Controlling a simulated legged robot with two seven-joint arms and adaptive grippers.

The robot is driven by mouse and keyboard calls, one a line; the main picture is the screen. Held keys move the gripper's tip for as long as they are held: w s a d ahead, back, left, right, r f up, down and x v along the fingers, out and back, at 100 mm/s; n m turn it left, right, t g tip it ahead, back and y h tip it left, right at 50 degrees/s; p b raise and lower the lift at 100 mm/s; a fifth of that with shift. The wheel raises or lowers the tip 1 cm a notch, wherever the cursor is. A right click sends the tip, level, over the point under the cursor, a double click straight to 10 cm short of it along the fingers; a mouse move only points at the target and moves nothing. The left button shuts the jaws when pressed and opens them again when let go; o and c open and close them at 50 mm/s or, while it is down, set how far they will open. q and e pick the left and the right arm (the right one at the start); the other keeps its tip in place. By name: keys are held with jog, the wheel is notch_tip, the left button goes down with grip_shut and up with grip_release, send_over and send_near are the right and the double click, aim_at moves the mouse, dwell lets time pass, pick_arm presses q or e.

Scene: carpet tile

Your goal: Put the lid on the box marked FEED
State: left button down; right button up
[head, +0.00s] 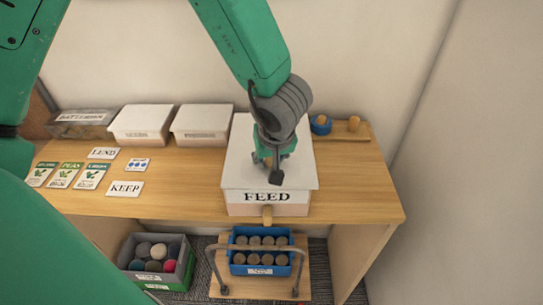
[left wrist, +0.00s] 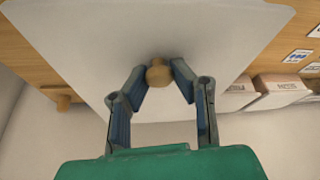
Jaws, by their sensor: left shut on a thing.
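The box marked FEED (head: 268,208) stands on the wooden table at its right part, its label facing front. A white lid (head: 245,165) lies flat over its top; I cannot tell whether it rests fully on the rim or hovers slightly. My left gripper (head: 274,160) is above the lid, pointing down. In the left wrist view my left gripper (left wrist: 158,80) is shut on the lid's round wooden knob (left wrist: 158,74), and the white lid (left wrist: 215,35) fills much of the picture. The box is hidden beneath the lid there. My right gripper is not in view.
Two white-lidded boxes (head: 141,121) (head: 201,121) and a grey box (head: 83,122) stand at the back left. Cards (head: 103,153) lie at the left. A wooden tray (head: 345,130) stands back right. Below are a blue crate (head: 262,270) and a grey crate (head: 135,265).

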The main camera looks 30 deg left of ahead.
pick_arm(q)
jog(key=shift+a, duration=0.2)
jog(key=shift+a+f, duration=0.1)
jog(key=shift+f, duration=0.2)
dwell(0.6)
jog(key=c, duration=1.3)
grip_release()
jog(key=shift+r, duration=0.25)
jog(key=v, duration=1.1)
